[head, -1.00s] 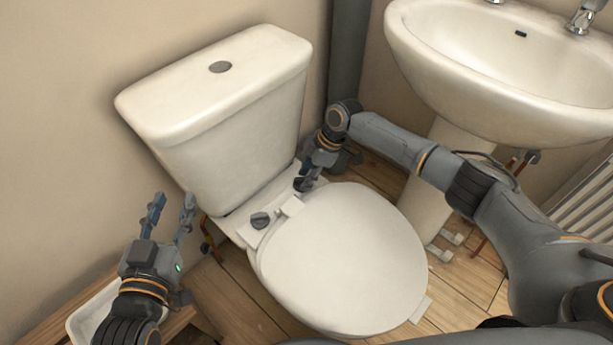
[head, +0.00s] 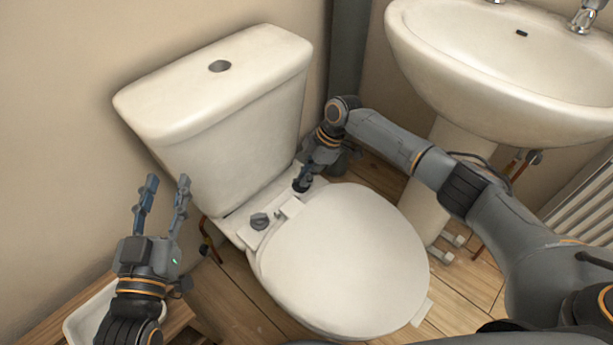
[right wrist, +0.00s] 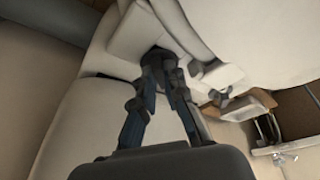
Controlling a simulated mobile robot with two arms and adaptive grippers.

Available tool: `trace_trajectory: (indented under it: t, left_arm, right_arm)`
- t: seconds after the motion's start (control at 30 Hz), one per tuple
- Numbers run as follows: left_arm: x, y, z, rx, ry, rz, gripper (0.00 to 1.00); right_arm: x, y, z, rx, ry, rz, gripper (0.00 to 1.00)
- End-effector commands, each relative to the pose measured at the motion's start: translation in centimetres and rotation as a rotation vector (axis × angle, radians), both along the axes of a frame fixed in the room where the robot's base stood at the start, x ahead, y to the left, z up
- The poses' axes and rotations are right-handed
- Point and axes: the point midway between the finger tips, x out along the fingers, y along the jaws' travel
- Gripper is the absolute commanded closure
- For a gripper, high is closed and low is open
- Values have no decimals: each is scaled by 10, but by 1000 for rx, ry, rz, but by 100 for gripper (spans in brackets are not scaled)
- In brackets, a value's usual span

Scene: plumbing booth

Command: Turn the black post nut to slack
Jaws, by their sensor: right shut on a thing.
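The black post nut (right wrist: 157,54) sits on the white hinge strip behind the toilet seat and is mostly hidden by my fingers. My right gripper (head: 301,185) reaches down to it at the strip's right end, close to the cistern. In the right wrist view its two fingers (right wrist: 161,66) are shut on the nut from both sides. A second, grey knob-like nut (head: 260,221) stands free at the strip's left end; it also shows in the right wrist view (right wrist: 219,97). My left gripper (head: 167,180) is open and empty, left of the cistern.
The closed toilet seat lid (head: 345,260) lies in front of the strip, and the cistern (head: 225,120) rises behind. A washbasin (head: 500,75) stands at the right. A white tray (head: 75,328) sits on a wooden stand at lower left.

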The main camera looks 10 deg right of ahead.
Motion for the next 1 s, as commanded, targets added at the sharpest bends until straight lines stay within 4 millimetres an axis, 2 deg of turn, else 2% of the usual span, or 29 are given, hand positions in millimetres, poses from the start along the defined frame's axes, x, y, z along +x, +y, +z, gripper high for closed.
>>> trace_trajectory:
  t: [0.13, 0.4, 0.43, 0.53, 0.87, 1.0]
  left_arm:
    - [-1, -1, 10, -16, -58, -3, 60]
    - [-1, -1, 11, -16, -60, -3, 60]
    - [-1, -1, 10, -16, -59, -3, 60]
    - [-1, -1, 10, -16, -59, -3, 60]
    - [-1, -1, 11, -16, -59, -3, 60]
    - [-1, -1, 11, -16, -58, -4, 60]
  right_arm:
    - [-2, 0, -4, -4, 7, 39, 100]
    - [-3, 0, -4, -5, 7, 40, 100]
    - [-3, -1, -5, -5, 8, 40, 83]
    - [-3, -1, -5, -5, 8, 40, 62]
    - [-1, -1, -1, -2, 3, 38, 62]
    - [0, -6, 12, -2, 1, 38, 62]
